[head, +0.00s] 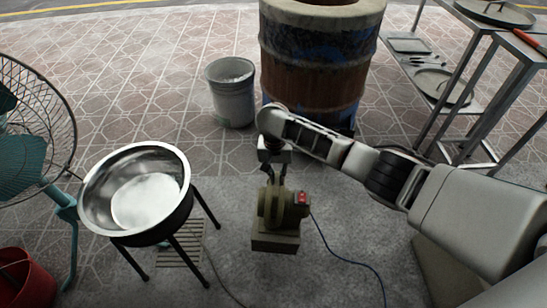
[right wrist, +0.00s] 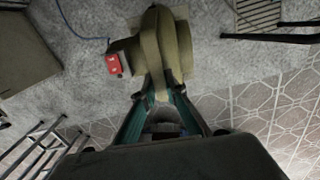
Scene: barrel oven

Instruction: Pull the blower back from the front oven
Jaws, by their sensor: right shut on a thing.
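The blower (head: 275,222) is an olive-green unit with a square base and a red switch, standing on the grey pavement in the middle of the head view. It also shows in the right wrist view (right wrist: 165,45). My right gripper (head: 274,183) reaches down to it from above and is shut on its upper part. In the right wrist view the two fingers (right wrist: 158,92) press on both sides of the blower's narrow part. The front oven (head: 315,65) is a large brown barrel behind the blower, with a gap of floor between them. My left gripper is not in view.
A steel bowl on a black stand (head: 137,190) is left of the blower, near a floor grate (head: 181,245). A grey bucket (head: 231,92) stands beside the oven. A fan (head: 25,140) is far left, and a metal rack (head: 460,90) is right. A blue cord (head: 340,255) trails right.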

